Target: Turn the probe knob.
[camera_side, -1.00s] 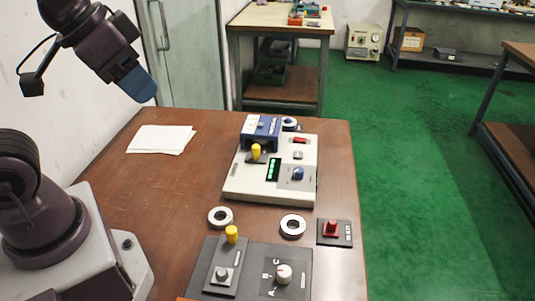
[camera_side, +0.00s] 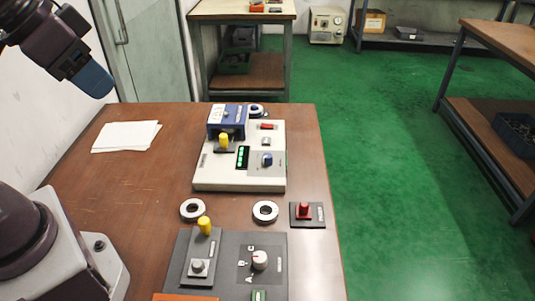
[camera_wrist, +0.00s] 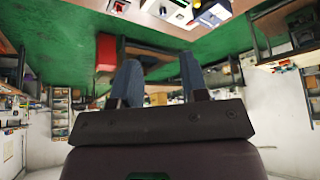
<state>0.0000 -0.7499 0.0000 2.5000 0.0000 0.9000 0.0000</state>
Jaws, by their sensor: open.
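A white round knob (camera_side: 260,260) with a small red mark sits on the dark front panel (camera_side: 277,243), with lettered squares around it. A grey knob (camera_side: 198,267) is on the plate to its left, and a blue knob (camera_side: 267,159) is on the cream tester (camera_side: 215,183). I cannot read which is labelled probe. My gripper (camera_side: 97,82) is at the upper left of the side view, high above the table and far from all the knobs. In the wrist view my gripper (camera_wrist: 160,78) shows two blue fingers apart with nothing between them.
Two bearing rings (camera_side: 265,219) (camera_side: 192,218) lie between tester and panel. A red button box (camera_side: 304,211) is at right. White paper (camera_side: 125,136) lies at left. The table's left middle is clear.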

